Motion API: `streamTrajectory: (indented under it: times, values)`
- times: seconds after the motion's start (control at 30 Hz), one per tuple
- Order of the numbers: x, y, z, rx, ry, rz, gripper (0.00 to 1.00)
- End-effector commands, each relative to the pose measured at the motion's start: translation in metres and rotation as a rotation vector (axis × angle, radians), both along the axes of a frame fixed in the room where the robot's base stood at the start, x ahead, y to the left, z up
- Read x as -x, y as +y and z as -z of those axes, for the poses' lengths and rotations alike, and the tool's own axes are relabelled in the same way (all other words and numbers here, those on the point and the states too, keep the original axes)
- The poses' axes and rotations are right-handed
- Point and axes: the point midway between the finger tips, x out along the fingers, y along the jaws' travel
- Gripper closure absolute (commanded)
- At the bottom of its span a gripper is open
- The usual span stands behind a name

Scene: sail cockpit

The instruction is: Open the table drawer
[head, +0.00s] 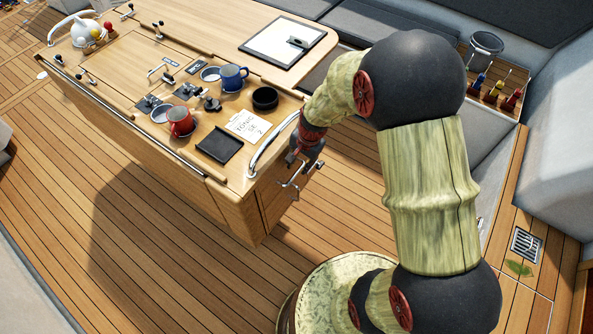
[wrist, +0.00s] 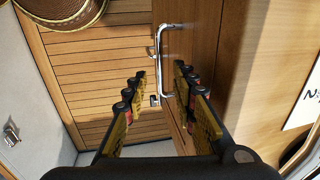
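The wooden table (head: 130,62) stands left of my arm in the head view, and its drawer front (head: 272,204) is on the near right end. The drawer front also shows edge-on in the wrist view (wrist: 202,40) and looks closed. A chrome bar handle (wrist: 165,42) sticks out from it. My gripper (wrist: 160,72) is open, with one finger on each side of the handle in the wrist picture. I cannot tell whether either finger touches the handle. In the head view my gripper (head: 303,160) is beside the drawer end, partly hidden by my arm.
A chrome rail (head: 272,146) curves over the table's near corner, above the drawer. Blue (head: 233,77) and red (head: 180,121) mugs, a black tray (head: 219,145) and a paper note (head: 248,126) lie on top. Bare deck (head: 150,235) surrounds the table's near side.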

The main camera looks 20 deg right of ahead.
Motion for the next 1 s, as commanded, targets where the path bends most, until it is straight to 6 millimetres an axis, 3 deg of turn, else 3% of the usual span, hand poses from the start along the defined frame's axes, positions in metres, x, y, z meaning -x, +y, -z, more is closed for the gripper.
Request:
streamTrajectory:
  times: [0.2,0.33,0.6,1.0]
  values:
    - [-0.005,0.004,0.036,-0.001,0.002,-0.001,0.73]
    - [-0.007,0.005,0.048,0.000,0.000,-0.001,0.73]
    - [-0.008,0.006,0.050,0.000,0.000,-0.002,0.73]
    - [-0.008,0.006,0.049,0.000,0.000,-0.002,0.95]
